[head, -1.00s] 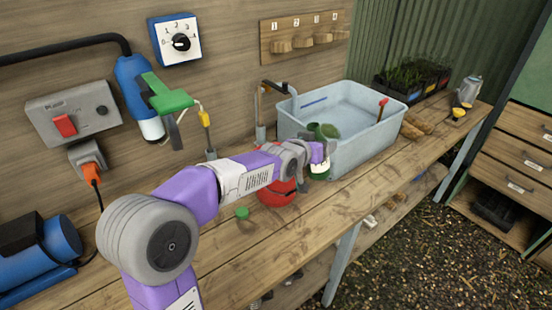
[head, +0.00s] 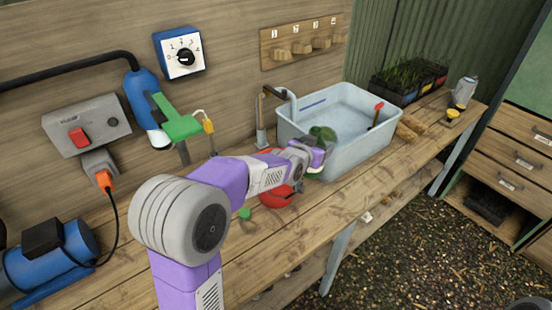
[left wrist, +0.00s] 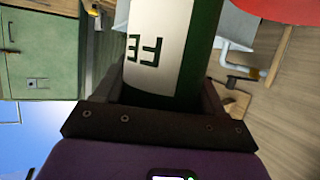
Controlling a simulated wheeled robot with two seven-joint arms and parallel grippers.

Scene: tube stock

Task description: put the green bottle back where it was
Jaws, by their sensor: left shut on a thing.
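The green bottle (left wrist: 155,50) has a white label with dark lettering and fills the middle of the left wrist view between the fingers. In the head view its label and lower part (head: 316,166) show at the near left corner of the grey tub (head: 362,152). My left gripper (head: 312,158) is shut on the bottle, partly hidden by its own wrist. Whether the bottle touches the bench or the tub is not clear. My right gripper is not in view.
A red rounded object (head: 277,197) sits on the bench (head: 290,235) under my left forearm, with a small green cap (head: 244,213) beside it. A tap (head: 262,125) stands left of the tub. Brown pieces (head: 410,126) lie right of the tub. The front bench strip is mostly clear.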

